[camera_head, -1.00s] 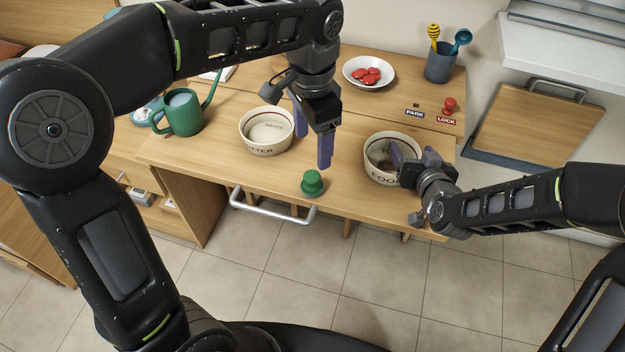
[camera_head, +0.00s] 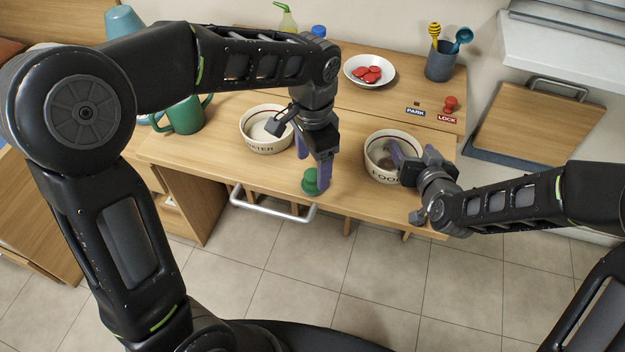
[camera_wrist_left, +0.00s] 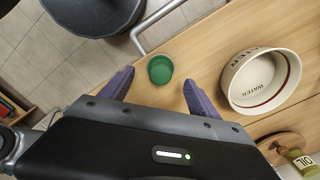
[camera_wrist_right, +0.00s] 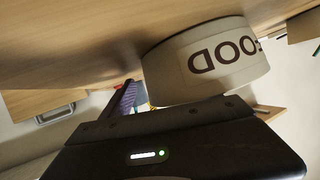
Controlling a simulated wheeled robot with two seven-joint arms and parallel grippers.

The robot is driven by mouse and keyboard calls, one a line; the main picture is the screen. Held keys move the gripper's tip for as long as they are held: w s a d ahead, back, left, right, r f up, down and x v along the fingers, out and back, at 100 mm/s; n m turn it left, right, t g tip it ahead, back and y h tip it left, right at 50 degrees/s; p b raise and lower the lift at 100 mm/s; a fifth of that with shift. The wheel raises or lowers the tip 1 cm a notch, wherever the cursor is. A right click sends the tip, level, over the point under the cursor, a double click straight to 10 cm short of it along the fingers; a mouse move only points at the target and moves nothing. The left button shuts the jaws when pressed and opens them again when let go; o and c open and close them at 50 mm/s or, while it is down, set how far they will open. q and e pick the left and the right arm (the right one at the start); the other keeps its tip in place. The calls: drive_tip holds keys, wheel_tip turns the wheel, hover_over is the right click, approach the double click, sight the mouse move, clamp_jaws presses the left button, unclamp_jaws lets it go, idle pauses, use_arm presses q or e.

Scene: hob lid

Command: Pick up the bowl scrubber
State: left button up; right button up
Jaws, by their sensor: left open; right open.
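The bowl scrubber, a small green knobbed piece (camera_head: 310,184), stands on the wooden table near its front edge. In the left wrist view the scrubber (camera_wrist_left: 160,69) lies between and just beyond the fingertips. The FOOD bowl also shows large in the right wrist view (camera_wrist_right: 205,62).
The WATER bowl (camera_head: 265,146) stands close behind and left of the left gripper. A drawer handle (camera_head: 272,208) juts from the front edge. A green mug (camera_head: 184,117), a white plate of red pieces (camera_head: 369,83) and a utensil cup (camera_head: 440,66) stand farther back.

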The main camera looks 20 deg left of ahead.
sight(312, 173)
use_arm(q)
wheel_tip(312, 173, down, 5)
drive_tip(key=shift+r, duration=0.1)
drive_tip(key=shift+c, duration=0.2)
idle(0.4)
clamp_jaws()
wheel_tip(312, 173, up, 10)
idle(1.1)
idle(0.7)
